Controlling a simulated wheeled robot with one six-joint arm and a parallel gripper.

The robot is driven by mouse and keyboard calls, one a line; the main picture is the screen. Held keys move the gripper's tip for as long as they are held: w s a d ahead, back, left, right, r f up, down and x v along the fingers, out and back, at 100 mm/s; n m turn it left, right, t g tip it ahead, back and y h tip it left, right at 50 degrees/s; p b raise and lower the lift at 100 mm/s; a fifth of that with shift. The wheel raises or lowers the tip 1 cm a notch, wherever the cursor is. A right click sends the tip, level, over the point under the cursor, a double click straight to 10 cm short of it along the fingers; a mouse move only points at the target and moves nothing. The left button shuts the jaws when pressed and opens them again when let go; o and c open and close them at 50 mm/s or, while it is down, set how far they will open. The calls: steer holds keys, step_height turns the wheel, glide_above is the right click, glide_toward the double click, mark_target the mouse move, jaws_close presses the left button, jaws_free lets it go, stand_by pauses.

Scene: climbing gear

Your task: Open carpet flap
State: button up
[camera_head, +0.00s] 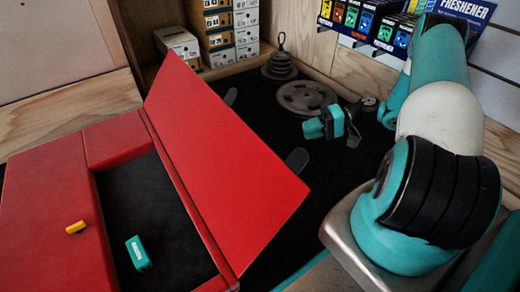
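A red flap (215,160) stands raised and leans to the right. It is joined along the right edge of a rectangular opening in a red surface (45,190). The opening has a dark floor (150,195), which is uncovered. My gripper (314,129), small and teal and black, is to the right of the flap's upper part and looks apart from it. Nothing can be seen in it, and its fingers are too small to tell whether they are open or shut.
A teal box (138,253) lies in the opening, and a yellow piece (75,227) is on the red surface to its left. Weight plates (305,98) and a stacked weight (280,67) sit behind my gripper. Cartons (218,30) and freshener packs (362,22) line the back.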

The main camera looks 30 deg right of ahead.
mark_target(260, 146)
steer(key=b+x, duration=0.6)
steer(key=x, duration=0.9)
steer(key=shift+a+f, duration=0.2)
steer(key=shift+a, duration=0.15)
steer(key=shift+c, duration=0.2)
jaws_close()
